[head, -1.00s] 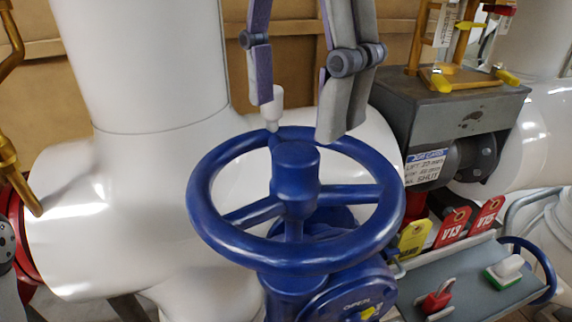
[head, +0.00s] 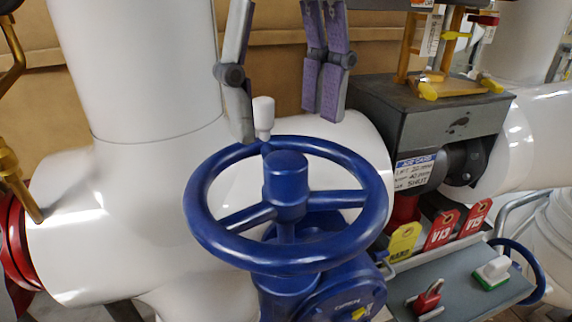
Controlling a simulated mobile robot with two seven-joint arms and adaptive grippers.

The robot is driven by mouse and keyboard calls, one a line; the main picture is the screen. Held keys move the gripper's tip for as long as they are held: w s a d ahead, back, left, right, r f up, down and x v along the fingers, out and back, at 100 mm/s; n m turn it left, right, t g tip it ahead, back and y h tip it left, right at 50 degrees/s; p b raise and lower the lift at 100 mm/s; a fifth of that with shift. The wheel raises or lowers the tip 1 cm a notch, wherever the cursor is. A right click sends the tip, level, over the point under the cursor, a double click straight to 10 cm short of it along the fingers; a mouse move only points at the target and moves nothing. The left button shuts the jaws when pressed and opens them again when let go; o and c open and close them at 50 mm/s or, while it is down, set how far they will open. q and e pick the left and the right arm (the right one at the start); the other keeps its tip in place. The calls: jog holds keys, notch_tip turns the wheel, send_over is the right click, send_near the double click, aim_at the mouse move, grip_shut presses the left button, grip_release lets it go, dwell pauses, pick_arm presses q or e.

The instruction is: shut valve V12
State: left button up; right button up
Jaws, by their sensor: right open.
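A blue valve handwheel (head: 205,240) with spokes and a central hub fills the middle of the head view. A white knob (head: 263,113) stands up from its far rim. No V12 label is readable on it. The valve body (head: 345,290) below has a dial with a yellow mark and small, unclear lettering. My right gripper (head: 284,128) comes down from above, its fingers spread wide and empty. The knob shows between them, close beside the left finger. That fingertip is near the far rim; I cannot tell if they touch. My left gripper is out of view.
A job card (head: 414,171) reading "SHUT" hangs on a grey box (head: 430,115). Red tags V13 (head: 441,231) and V15 (head: 473,218) and a yellow tag (head: 404,242) stand at a grey tray (head: 445,277), which holds a red padlock (head: 428,298). Large white pipes (head: 140,70) crowd the left.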

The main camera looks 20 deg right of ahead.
aim_at(286, 159)
jog(key=shift+f, duration=3.6)
jog(key=c, duration=1)
jog(key=shift+c, duration=0.6)
